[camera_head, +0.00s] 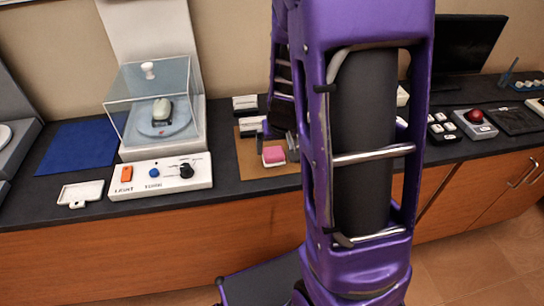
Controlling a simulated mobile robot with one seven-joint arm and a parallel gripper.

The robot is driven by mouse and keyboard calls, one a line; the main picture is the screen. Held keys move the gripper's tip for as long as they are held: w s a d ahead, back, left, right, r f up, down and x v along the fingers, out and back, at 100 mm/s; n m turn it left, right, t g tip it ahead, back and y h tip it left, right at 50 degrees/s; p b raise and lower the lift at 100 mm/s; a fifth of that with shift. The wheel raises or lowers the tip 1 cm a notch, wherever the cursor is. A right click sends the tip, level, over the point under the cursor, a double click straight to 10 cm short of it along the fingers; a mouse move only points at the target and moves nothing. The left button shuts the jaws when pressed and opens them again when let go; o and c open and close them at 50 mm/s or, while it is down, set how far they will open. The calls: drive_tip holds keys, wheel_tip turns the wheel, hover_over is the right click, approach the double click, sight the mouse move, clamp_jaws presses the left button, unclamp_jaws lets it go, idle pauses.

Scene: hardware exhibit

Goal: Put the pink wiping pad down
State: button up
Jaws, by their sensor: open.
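The pink wiping pad (273,155) is a small pink block with a paler lower edge. It lies on the brown mat (255,174) on the dark counter, just left of my arm. My gripper (279,142) is low over the mat, right behind the pad, and partly hidden by my purple arm. Its dark fingers are apart. I cannot tell whether a finger still touches the pad.
Left of the mat stands a clear case (152,100) over a turntable, with a white control panel (160,176) in front. A blue cloth (77,148) and a small white tray (80,194) lie farther left. A red-domed button box (474,123) is at right.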

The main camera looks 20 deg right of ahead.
sight(274, 153)
drive_tip(key=b+x, duration=0.1)
drive_tip(key=x, duration=0.3)
drive_tip(key=shift+w+a+f+b, duration=0.15)
drive_tip(key=shift+f+b, duration=0.2)
drive_tip(key=c, duration=1.4)
wheel_tip(274, 153, up, 10)
drive_tip(key=p, duration=0.4)
drive_tip(key=shift+p, duration=0.4)
drive_tip(key=a+f, duration=0.2)
drive_tip(key=a, duration=0.1)
drive_tip(key=s+a+f+n, duration=0.1)
drive_tip(key=a+f, duration=0.2)
drive_tip(key=a+f+n, duration=0.1)
drive_tip(key=a+f, duration=0.1)
drive_tip(key=a, duration=0.1)
drive_tip(key=shift+s+a+f+y, duration=0.15)
drive_tip(key=shift+s+y, duration=0.25)
drive_tip(key=shift+s, duration=0.1)
